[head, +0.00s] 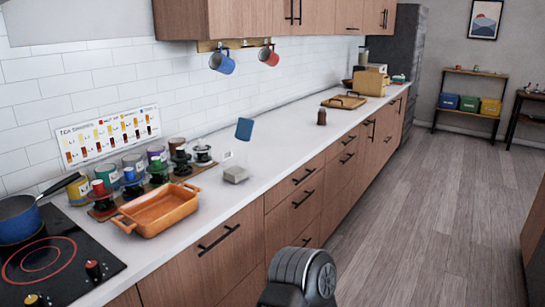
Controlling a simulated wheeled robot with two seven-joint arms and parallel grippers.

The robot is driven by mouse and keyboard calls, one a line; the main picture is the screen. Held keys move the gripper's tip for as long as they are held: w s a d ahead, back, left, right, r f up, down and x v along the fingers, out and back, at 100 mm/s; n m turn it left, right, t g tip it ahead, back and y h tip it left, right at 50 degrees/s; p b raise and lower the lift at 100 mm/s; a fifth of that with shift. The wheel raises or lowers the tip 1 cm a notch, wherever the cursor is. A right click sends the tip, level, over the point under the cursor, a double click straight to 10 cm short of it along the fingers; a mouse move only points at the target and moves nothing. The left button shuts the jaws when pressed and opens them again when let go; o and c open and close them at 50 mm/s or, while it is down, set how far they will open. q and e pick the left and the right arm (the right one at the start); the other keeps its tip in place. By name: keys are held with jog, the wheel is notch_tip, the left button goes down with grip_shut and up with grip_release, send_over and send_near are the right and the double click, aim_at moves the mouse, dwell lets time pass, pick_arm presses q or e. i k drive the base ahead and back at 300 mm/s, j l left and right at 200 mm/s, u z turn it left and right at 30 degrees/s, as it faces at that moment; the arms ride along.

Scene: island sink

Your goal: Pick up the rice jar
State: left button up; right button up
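I cannot tell which container is the rice jar, since no label saying rice is readable. Several canisters stand in a row against the tiled wall: a yellow one (78,191), a green one (107,174), a grey one (133,163) and a purple-topped one (156,151) among them. A small dark brown jar (321,117) stands upright alone farther along the counter. A dark grey rounded link of my arm (304,274) shows at the bottom centre. No gripper fingers show in the head view.
An orange baking dish (158,208) sits before the canisters, beside a black cooktop (50,262) with a blue pan (18,220). A small grey block (235,174) lies on the white counter (275,150). A wooden tray (344,101) is farther back. The floor at right is clear.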

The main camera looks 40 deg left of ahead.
aim_at(234, 152)
jog(key=i+l+u, duration=0.1)
jog(key=i+u, duration=0.3)
jog(key=i+l+u, duration=0.35)
jog(key=i, duration=0.25)
jog(key=i+l+u, duration=0.8)
jog(key=i+l, duration=0.05)
jog(key=l, duration=0.05)
